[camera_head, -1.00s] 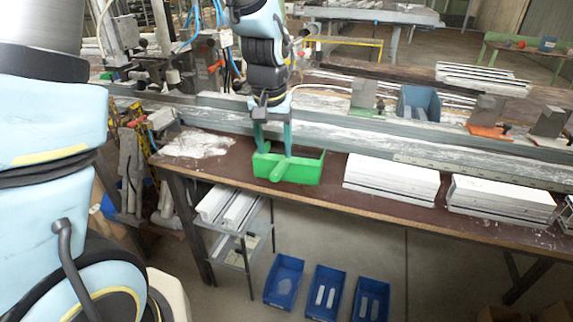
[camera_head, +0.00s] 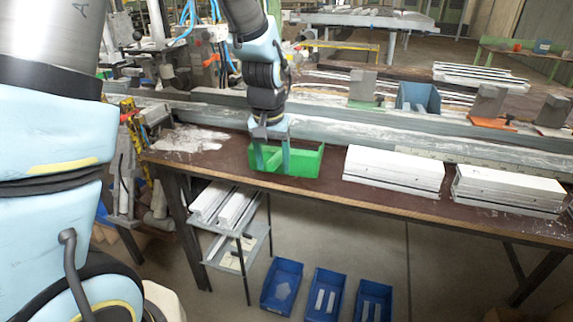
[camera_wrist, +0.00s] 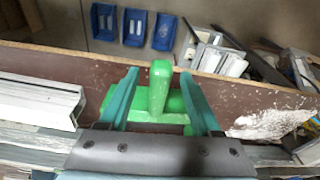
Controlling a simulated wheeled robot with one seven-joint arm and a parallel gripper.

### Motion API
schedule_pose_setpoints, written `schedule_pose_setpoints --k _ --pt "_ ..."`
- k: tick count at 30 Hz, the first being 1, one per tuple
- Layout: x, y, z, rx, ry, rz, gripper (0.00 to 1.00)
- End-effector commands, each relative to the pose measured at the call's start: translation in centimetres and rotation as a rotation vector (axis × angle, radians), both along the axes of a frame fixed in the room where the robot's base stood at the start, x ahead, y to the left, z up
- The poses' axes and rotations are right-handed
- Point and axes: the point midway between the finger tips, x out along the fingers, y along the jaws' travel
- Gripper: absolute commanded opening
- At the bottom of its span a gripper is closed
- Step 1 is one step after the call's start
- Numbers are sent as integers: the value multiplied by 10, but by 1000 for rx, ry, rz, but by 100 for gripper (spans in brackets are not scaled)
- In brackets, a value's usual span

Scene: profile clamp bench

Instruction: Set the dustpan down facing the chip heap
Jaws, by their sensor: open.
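The green dustpan (camera_head: 308,162) rests on the brown bench top, left of the white profile stacks. Its stubby handle (camera_wrist: 160,82) points towards the bench's front edge in the wrist view. My gripper (camera_head: 272,171) is low over the dustpan with its fingers apart. In the wrist view my gripper (camera_wrist: 160,73) has one finger on each side of the handle, with a gap on both sides. The white chip heap (camera_head: 190,139) lies on the bench left of the dustpan; the wrist view shows it at right (camera_wrist: 268,123). Which way the pan's mouth faces is hard to tell.
White profile stacks (camera_head: 393,171) stand on the bench to the right. A long grey rail (camera_head: 370,138) runs behind the dustpan. Blue bins (camera_head: 283,286) sit on the floor below, beside a small shelf holding profiles (camera_head: 237,210). Bare bench lies between heap and dustpan.

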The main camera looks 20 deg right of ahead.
Motion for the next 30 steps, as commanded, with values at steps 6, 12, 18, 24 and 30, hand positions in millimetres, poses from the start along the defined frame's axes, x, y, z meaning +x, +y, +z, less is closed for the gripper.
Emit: schedule_pose_setpoints --k 6,12,18,24,30 --pt "1 -1 -4 0 0 0 65" --pt "0 -1 -4 0 0 0 57" --pt "0 -1 -4 0 0 0 35" --pt "0 -1 -4 0 0 0 12" --pt "0 -1 -4 0 0 0 0"
